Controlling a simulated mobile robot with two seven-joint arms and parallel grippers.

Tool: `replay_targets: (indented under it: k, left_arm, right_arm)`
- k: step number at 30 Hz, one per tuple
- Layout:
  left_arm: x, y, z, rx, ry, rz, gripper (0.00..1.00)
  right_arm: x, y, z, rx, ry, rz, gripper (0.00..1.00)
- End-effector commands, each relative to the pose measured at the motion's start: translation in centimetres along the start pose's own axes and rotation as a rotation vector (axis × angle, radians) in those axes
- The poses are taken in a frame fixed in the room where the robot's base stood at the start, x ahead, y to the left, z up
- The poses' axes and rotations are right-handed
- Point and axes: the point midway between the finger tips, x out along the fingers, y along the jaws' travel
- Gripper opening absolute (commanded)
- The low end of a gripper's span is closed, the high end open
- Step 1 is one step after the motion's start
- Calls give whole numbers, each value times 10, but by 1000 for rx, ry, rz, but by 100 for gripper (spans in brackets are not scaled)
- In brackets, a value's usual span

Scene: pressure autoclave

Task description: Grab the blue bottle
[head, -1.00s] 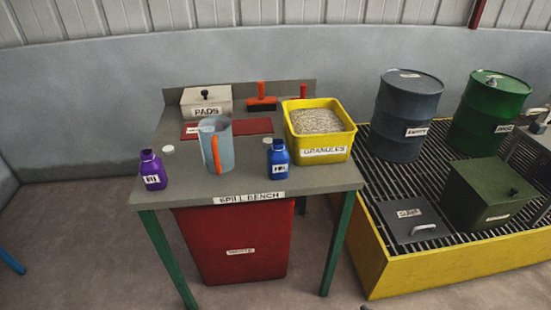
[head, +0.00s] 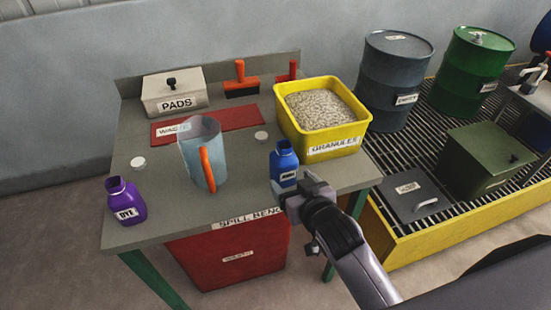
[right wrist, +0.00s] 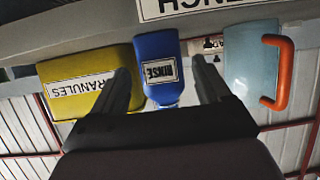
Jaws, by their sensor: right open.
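The blue bottle (head: 285,160) stands upright and uncapped near the front right of the bench (head: 235,207), beside the yellow granules bin. In the right wrist view, which is upside down, the blue bottle (right wrist: 157,62) shows a RINSE label. My right gripper (head: 289,186) is in front of the bottle, low near the bench edge. In the right wrist view my right gripper (right wrist: 161,75) is open, with one finger on each side of the bottle in the picture. I cannot tell how deep the bottle sits between them. My left gripper is not in view.
The yellow granules bin (head: 318,143) stands close right of the bottle. A clear jug with an orange handle (head: 207,170) stands to its left, a purple DYE bottle (head: 126,202) further left. Two white caps (head: 261,137) lie on the bench. A red bin (head: 228,257) is underneath.

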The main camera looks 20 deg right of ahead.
Motion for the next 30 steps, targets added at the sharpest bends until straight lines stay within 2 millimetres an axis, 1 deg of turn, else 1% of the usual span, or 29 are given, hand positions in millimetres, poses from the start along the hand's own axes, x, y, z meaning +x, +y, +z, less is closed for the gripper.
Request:
replay_targets:
  k: [11,18,21,24,30]
  left_arm:
    - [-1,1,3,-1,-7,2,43]
    - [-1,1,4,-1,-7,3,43]
    - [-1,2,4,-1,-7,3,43]
    - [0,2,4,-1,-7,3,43]
    - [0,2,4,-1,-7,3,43]
  right_arm:
    - [28,0,-1,0,0,0,77]
    - [57,1,-2,0,1,0,77]
    - [65,1,-2,1,0,0,77]
    - [70,0,-1,1,0,0,77]
    - [70,1,-1,1,0,0,77]
